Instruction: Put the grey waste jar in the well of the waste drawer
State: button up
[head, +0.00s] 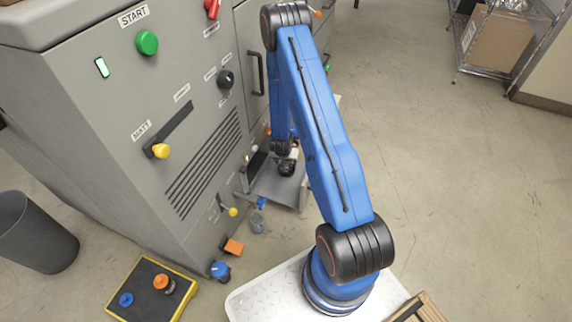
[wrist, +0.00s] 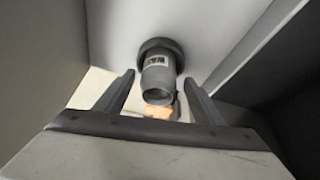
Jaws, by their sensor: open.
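The grey waste jar (wrist: 157,74) has a pale label and stands in the dark round ring of the well (wrist: 166,46) in the wrist view. My gripper (wrist: 160,88) is open, with one finger on each side of the jar's near end and visible gaps between. The waste drawer (wrist: 215,30) has a pale floor and side walls around the jar. In the head view the drawer (head: 262,190) stands out from the grey machine, and my gripper (head: 287,155) is over it. How deep the jar sits is hard to tell.
A blurred orange thing (wrist: 157,111) shows beyond the jar's near end. In the head view, a yellow-edged black tray (head: 140,300), a blue-topped item (head: 220,269), an orange block (head: 233,247) and a grey bin (head: 35,240) lie near the machine.

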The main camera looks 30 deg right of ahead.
jog(key=v, duration=0.9)
jog(key=shift+a, duration=0.15)
